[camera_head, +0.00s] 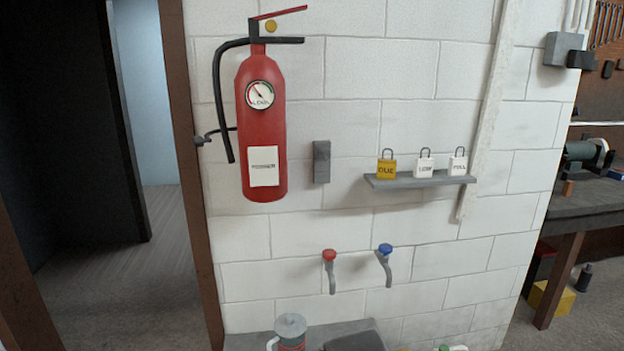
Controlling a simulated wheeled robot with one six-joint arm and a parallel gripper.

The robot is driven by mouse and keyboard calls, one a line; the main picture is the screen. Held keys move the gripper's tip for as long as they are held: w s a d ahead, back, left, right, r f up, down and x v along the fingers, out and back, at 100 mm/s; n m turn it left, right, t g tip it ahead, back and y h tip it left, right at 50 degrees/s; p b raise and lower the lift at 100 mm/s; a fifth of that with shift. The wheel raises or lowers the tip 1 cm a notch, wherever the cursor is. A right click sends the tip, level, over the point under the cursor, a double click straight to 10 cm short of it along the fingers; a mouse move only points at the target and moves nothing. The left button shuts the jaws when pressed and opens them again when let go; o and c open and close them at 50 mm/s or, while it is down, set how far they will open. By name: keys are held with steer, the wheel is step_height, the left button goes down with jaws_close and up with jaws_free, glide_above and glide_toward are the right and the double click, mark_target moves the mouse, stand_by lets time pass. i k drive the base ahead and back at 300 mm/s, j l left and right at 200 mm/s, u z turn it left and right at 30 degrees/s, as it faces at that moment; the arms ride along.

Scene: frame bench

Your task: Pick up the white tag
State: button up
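Two white tags stand upright on a small grey wall shelf (420,183), each with a dark wire loop on top. One white tag (424,168) is in the middle of the row, its lettering too small to read surely. The other white tag (458,166) is at the right end and seems to read FULL. A yellow tag (386,170) reading DUE stands at the left end. The tags are apart from one another. My gripper is not in view.
A red fire extinguisher (262,135) hangs left of the shelf, with a grey wall box (321,161) between. A red-topped tap (330,268) and a blue-topped tap (385,262) stick out below. A pipe (487,110) runs down beside the shelf. The wall above the tags is clear.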

mark_target(423, 168)
steer(key=z, duration=0.95)
